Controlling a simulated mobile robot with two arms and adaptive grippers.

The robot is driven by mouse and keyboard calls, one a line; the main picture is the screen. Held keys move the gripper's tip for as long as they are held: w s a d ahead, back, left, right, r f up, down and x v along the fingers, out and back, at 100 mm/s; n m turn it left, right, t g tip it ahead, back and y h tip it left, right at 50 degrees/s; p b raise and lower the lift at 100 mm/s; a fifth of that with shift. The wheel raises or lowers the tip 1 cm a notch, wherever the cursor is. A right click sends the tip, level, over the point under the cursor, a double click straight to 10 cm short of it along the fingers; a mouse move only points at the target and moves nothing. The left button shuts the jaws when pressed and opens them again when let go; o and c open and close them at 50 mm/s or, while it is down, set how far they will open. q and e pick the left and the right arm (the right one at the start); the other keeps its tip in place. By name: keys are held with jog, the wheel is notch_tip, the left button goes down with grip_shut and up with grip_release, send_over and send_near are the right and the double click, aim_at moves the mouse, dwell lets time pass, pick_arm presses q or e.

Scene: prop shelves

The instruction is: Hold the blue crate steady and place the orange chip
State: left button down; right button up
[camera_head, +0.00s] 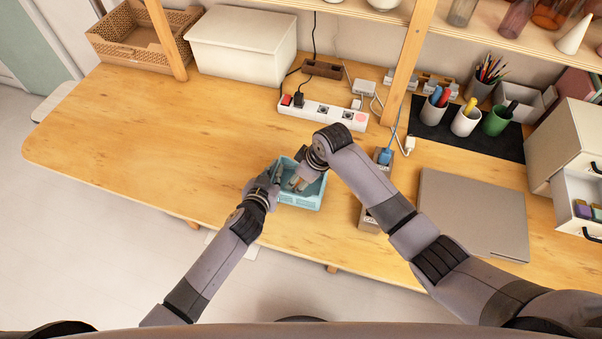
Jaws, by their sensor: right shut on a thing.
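The light blue crate (300,199) stands near the front edge of the wooden table, in the middle of the head view. My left gripper (276,173) is at the crate's left rim; its fingers are too small and dark to tell whether they are open or shut on the wall. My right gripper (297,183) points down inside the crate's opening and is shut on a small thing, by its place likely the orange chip. The chip itself is not clearly visible, and my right wrist hides the crate's upper right corner.
A power strip (323,113) lies behind the crate. A grey closed laptop (474,213) lies to the right, and cups with pens (466,118) stand on a black mat. A white bin (242,45) stands at the back left. The left tabletop (130,130) is clear.

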jog(key=shift+f, duration=0.3)
jog(key=o, duration=0.9)
jog(key=shift+s, duration=0.1)
pick_arm(q)
jog(key=shift+a, duration=0.1)
pick_arm(e)
jog(key=shift+w+a+r+v, duration=0.15)
jog(key=shift+w+a+v, duration=0.15)
jog(key=shift+v, duration=2.8)
jog(key=shift+w+a+r+v, duration=0.2)
jog(key=shift+a+v, duration=0.15)
jog(key=shift+v, duration=2.75)
jog(key=shift+w+a+r+v, duration=0.1)
jog(key=shift+w+a+v, duration=0.2)
jog(key=shift+v, duration=2.8)
pick_arm(q)
jog(key=c, duration=1.7)
grip_release()
